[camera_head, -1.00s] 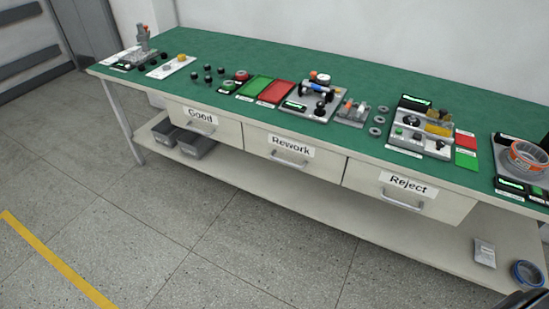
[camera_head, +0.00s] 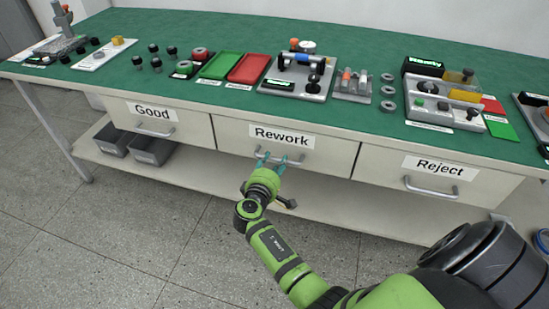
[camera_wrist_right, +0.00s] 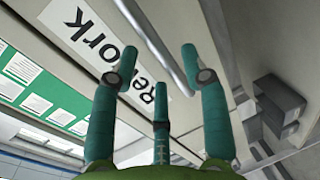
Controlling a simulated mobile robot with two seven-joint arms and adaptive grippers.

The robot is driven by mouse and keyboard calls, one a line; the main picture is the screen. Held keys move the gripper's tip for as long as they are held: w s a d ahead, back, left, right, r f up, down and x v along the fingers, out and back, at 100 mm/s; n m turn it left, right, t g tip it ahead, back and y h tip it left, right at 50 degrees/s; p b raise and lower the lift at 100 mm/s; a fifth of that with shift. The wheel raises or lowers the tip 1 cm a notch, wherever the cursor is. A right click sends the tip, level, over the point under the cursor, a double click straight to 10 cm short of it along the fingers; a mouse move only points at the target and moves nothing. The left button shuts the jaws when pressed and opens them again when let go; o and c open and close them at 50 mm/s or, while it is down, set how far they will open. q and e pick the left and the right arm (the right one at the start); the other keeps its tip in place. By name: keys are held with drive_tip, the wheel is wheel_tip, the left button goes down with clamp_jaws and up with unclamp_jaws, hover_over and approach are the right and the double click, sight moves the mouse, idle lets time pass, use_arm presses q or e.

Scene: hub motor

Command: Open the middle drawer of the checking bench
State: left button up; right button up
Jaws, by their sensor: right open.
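The middle drawer (camera_head: 335,155) of the checking bench is shut and carries a "Rework" label (camera_head: 282,138). Its metal handle (camera_head: 274,159) sits below the label, partly covered by my fingers. My right gripper (camera_head: 273,162) is open, its teal fingertips at the handle. In the right wrist view, the handle bar (camera_wrist_right: 155,42) runs between the spread fingers of the gripper (camera_wrist_right: 160,75). I cannot tell whether any finger touches it. My left gripper is not in view.
The "Good" drawer (camera_head: 190,126) is on the left and the "Reject" drawer (camera_head: 490,187) on the right, both shut. Grey bins (camera_head: 153,151) stand on the lower shelf (camera_head: 210,178). The green benchtop (camera_head: 215,30) holds trays and fixtures. The floor in front is clear.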

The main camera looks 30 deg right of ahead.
sight(276, 159)
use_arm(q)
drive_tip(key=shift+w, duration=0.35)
use_arm(e)
drive_tip(key=shift+x, duration=1.55)
clamp_jaws()
drive_tip(key=shift+a+f, duration=0.1)
